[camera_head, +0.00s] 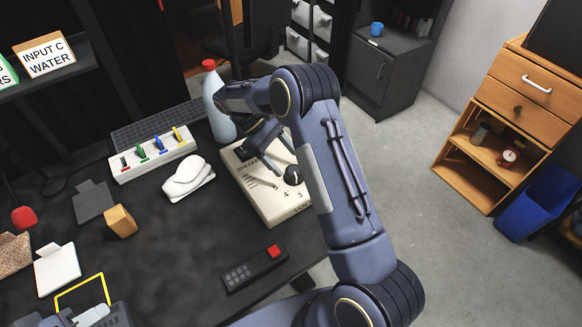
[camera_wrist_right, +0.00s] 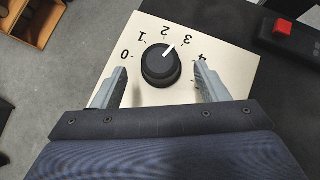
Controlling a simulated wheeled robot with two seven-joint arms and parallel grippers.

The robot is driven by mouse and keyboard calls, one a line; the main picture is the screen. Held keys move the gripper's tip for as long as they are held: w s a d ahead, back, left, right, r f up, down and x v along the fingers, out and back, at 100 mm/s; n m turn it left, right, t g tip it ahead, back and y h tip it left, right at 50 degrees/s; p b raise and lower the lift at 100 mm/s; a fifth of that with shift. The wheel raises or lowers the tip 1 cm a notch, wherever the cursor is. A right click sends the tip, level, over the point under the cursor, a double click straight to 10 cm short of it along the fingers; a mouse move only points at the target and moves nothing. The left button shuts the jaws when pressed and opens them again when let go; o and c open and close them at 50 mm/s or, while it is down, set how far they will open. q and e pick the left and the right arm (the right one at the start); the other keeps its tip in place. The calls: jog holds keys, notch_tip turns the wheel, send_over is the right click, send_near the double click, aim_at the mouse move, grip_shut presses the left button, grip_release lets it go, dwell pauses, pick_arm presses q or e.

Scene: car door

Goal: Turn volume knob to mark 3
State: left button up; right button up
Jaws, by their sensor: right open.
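The black round volume knob (camera_head: 293,175) sits on a cream speaker box (camera_head: 281,212) on the dark table. In the right wrist view the knob (camera_wrist_right: 160,65) has a white pointer line aimed between 2 and 3, closer to 3. Printed numbers 0 to 4 curve around it. My right gripper (camera_wrist_right: 160,86) is open, with one finger on each side of the knob's near side and visible gaps between. In the head view my right gripper (camera_head: 266,152) is over the box, partly hidden by its arm. What seems to be my left gripper (camera_head: 92,314) shows at the bottom-left edge, cut off.
A red-capped bottle (camera_head: 217,105) stands close behind my right gripper. A white switch panel (camera_head: 152,154), a white mouse-like object (camera_head: 188,178) and a wooden block (camera_head: 121,221) lie to the left. A black remote (camera_head: 254,269) with a red button lies near the front edge.

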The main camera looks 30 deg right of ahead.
jog(key=shift+v, duration=1.4)
